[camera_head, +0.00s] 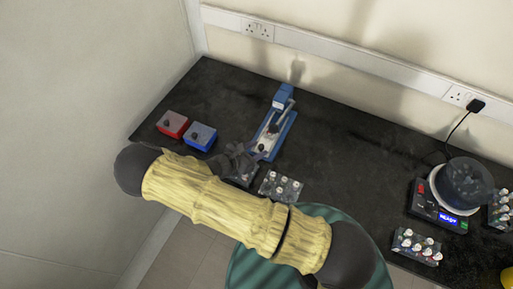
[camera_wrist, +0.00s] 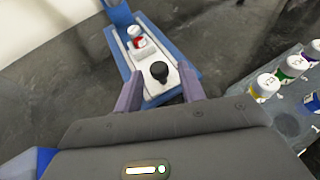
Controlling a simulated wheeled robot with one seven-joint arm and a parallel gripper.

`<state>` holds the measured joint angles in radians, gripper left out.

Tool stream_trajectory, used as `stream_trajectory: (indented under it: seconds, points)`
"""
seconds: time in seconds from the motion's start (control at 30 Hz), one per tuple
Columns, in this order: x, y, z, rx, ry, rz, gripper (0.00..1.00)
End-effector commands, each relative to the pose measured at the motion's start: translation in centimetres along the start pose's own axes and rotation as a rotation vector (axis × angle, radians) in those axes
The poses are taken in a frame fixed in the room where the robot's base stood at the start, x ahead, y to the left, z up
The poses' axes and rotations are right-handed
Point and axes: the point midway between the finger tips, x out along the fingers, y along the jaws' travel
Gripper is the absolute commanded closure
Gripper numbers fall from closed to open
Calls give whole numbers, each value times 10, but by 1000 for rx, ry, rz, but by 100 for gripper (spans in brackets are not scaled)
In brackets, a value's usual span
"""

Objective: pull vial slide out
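The vial slide (camera_wrist: 141,56) is a pale strip on a blue base (camera_wrist: 184,76), with a black knob (camera_wrist: 159,71) at its near end. A vial with a red and white top (camera_wrist: 139,42) sits on the slide beyond the knob. In the head view, the blue device (camera_head: 284,126) stands at the middle of the bench. My gripper (camera_wrist: 160,92) is open, its two fingers apart on either side of the slide's near end, with the knob between or just beyond the tips. I cannot tell whether they touch it.
A red box (camera_head: 172,124) and a blue box (camera_head: 199,136) stand left of the device. A rack of vials (camera_head: 281,186) is close on the right. A round machine with a display (camera_head: 448,208) and another vial rack (camera_head: 417,247) stand far right.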

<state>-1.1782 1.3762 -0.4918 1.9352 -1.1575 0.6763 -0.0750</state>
Motion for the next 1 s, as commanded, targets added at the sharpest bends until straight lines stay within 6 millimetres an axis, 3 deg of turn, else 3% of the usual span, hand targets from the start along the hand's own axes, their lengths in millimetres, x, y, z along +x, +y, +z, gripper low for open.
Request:
stream_trajectory:
  seconds: [0.27, 0.47, 1.0]
  points:
    - [2, 0, 1, 1, -3, -3, 58]
    - [-11, 1, 0, 3, -2, 0, 58]
    - [-113, 1, -1, 2, 0, 2, 58]
